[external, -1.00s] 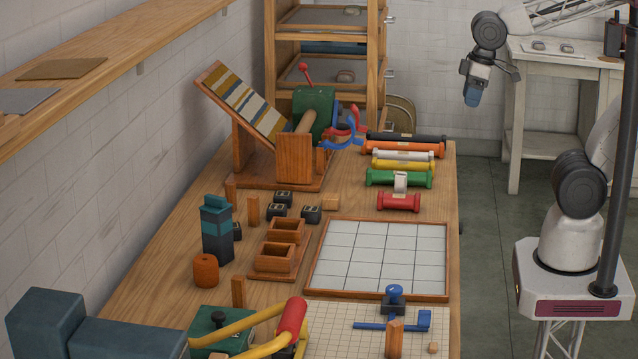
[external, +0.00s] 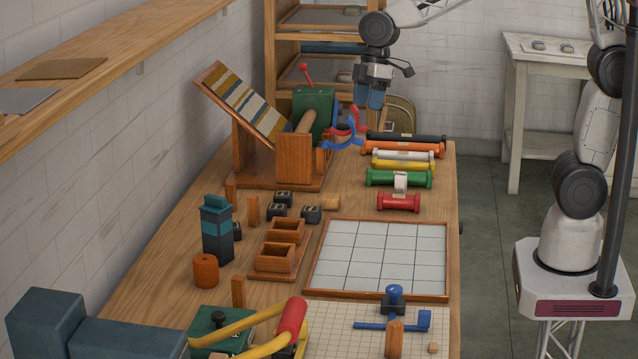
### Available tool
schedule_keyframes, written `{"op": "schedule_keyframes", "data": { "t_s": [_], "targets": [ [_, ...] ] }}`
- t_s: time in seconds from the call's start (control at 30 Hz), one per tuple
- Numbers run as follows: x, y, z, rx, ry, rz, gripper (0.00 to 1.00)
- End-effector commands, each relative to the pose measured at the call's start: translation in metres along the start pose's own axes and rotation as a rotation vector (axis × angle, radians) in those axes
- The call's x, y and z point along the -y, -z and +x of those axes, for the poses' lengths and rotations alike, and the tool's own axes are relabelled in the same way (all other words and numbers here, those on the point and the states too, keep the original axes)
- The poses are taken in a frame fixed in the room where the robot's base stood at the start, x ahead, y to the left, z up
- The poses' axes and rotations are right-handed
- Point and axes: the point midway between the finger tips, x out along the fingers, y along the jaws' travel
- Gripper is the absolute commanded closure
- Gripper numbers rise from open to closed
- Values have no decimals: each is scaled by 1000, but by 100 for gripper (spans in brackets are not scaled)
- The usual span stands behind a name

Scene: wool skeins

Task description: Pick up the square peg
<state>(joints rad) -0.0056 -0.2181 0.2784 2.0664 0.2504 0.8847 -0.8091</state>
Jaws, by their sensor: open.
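Several small wooden pieces could be the square peg, and I cannot tell which one it is. An upright square-sided wooden block (external: 253,211) stands left of the black cubes. Another upright wooden block (external: 238,291) stands near the front left. My gripper (external: 368,104), with blue fingertips, is open and empty, pointing down high above the far end of the table, apart from all these pieces.
A green machine (external: 314,112) with red and blue handles stands at the back, beside colored rollers (external: 400,144). A framed grid board (external: 380,255) and a two-compartment wooden box (external: 276,258) occupy the middle. A dark teal tower (external: 216,235) stands left.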

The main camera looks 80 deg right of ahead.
Motion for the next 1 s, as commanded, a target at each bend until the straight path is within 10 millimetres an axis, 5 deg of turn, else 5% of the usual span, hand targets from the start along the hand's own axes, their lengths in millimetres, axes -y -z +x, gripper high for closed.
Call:
{"op": "schedule_keyframes", "data": {
  "t_s": [0.4,1.0],
  "targets": [
    [-61,85,73,-32,73,-250,45],
    [-135,177,209,-109,144,-592,45]
  ]
}}
